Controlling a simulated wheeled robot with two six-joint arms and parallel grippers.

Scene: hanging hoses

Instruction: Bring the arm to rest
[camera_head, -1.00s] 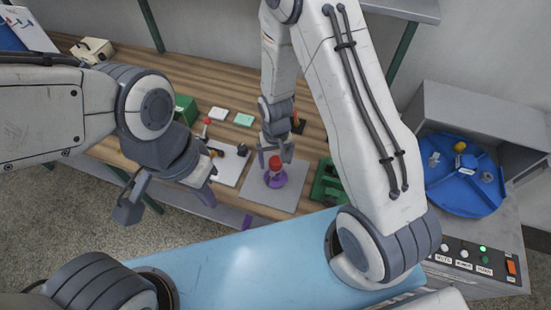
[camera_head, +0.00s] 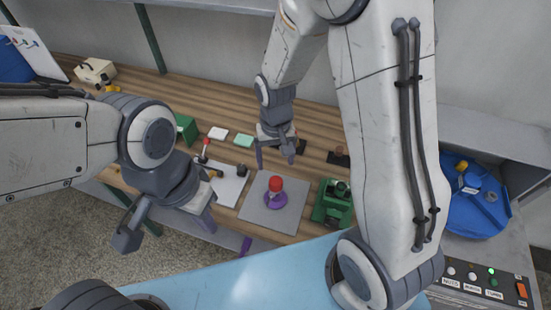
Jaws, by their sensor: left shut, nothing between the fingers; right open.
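My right gripper (camera_head: 275,159) is open and empty above the wooden bench, beyond the grey mat. It is apart from the red-topped piece with a purple base (camera_head: 276,190), which stands upright on the grey mat (camera_head: 255,211). My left gripper (camera_head: 168,228) is shut and empty, out over the bench's front edge at the left.
A green fixture (camera_head: 333,205) stands right of the mat. A white board (camera_head: 228,188) with small parts lies left of it. A green box (camera_head: 186,127) sits farther left. A blue round tray (camera_head: 470,212) is at the right, above a button panel (camera_head: 487,283).

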